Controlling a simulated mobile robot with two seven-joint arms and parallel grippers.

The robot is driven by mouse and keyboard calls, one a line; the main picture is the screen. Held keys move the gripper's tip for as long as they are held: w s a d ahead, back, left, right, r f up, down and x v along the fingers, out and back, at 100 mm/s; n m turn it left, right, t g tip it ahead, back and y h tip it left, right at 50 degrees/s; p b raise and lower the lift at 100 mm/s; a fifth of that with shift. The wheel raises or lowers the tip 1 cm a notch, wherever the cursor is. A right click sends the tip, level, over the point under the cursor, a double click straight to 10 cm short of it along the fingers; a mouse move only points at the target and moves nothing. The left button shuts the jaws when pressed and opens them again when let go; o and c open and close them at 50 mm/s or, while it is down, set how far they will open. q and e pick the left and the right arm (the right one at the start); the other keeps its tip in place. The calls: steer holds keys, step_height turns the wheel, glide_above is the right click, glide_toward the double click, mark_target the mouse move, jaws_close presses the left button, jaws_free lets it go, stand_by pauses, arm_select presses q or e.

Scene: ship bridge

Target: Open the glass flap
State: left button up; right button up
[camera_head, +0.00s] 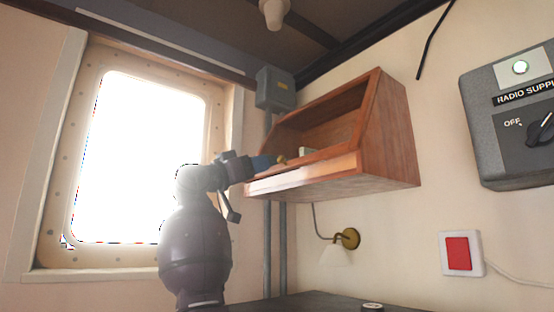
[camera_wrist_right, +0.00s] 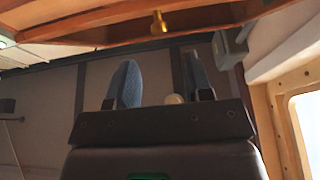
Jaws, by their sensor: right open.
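A wooden wall cabinet (camera_head: 390,140) hangs right of the window, with a slanted front. Its inside shows through the front; I cannot make out the glass itself or tell how far the flap stands open. A small brass knob (camera_head: 281,160) sits low on the front, and it also shows in the right wrist view (camera_wrist_right: 158,24) on a wooden rail. My right gripper (camera_head: 266,161) is at the lower left of the cabinet front, close to the knob. Its blue fingers (camera_wrist_right: 158,82) are apart with nothing between them; the knob is beyond their tips. My left gripper is out of view.
A grey box (camera_head: 275,88) with pipes below is left of the cabinet. A brass wall lamp (camera_head: 347,239) hangs under it. A radio supply box (camera_head: 512,120) and red switch (camera_head: 459,253) are at right. A dark surface (camera_head: 310,303) lies below.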

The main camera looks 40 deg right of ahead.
mark_target(278, 159)
steer(key=x, duration=0.7)
steer(key=shift+d+p, duration=0.1)
steer(key=shift+p, duration=0.3)
jaws_close()
